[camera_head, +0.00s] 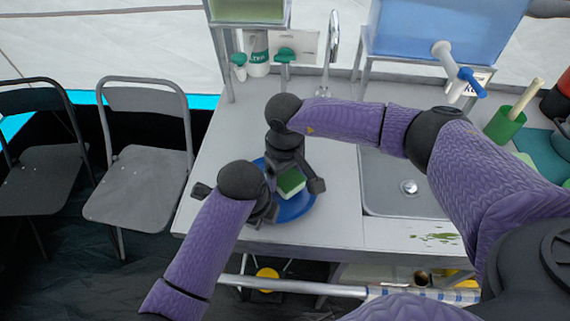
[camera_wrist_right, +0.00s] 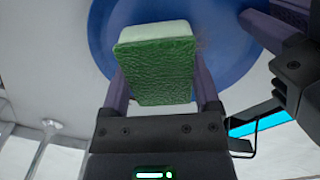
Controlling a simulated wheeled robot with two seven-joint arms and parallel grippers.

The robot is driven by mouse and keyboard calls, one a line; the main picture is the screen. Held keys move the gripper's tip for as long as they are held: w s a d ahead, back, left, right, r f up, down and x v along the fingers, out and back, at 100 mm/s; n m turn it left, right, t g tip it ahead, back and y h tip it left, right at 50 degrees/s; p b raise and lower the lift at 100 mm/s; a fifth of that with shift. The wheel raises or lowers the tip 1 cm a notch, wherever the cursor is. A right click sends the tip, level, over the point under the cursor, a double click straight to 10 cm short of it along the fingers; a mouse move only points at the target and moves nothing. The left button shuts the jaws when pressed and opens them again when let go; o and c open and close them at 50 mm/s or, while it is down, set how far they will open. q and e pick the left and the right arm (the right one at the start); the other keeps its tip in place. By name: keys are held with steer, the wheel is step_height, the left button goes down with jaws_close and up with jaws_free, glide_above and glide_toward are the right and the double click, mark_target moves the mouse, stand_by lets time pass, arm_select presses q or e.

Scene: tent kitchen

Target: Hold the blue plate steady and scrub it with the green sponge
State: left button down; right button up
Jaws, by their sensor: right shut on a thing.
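The blue plate (camera_head: 297,208) lies on the grey counter, partly hidden by both my grippers. My right gripper (camera_head: 293,173) is over the plate, shut on the green sponge (camera_head: 291,186). In the right wrist view the sponge (camera_wrist_right: 155,68), dark green with a pale layer, sits between the two fingers (camera_wrist_right: 162,85), with the plate (camera_wrist_right: 235,60) behind it. Contact between sponge and plate is unclear. My left gripper (camera_head: 266,208) is at the plate's left edge. In the right wrist view it (camera_wrist_right: 270,30) overlaps the plate's rim; its grip on the rim is unclear.
The sink (camera_head: 395,185) with its tap (camera_head: 331,45) is right of the plate. A blue water tank (camera_head: 430,30) with a spigot and a rack with bottles (camera_head: 257,55) stand at the back. Two folding chairs (camera_head: 140,185) are left. The counter left of the plate is clear.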

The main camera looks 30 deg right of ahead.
steer(key=shift+f, duration=0.7)
steer(key=shift+w+a+r, duration=0.1)
steer(key=shift+w+a, duration=0.1)
steer(key=shift+a, duration=1)
steer(key=shift+w+a, duration=0.1)
steer(key=shift+a, duration=0.4)
steer(key=shift+s+d, duration=0.15)
steer(key=shift+d, duration=0.7)
steer(key=shift+s+d, duration=0.15)
steer(key=shift+d, duration=0.65)
steer(key=shift+d+r, duration=0.1)
steer(key=shift+r, duration=3.85)
steer(key=shift+f, duration=0.1)
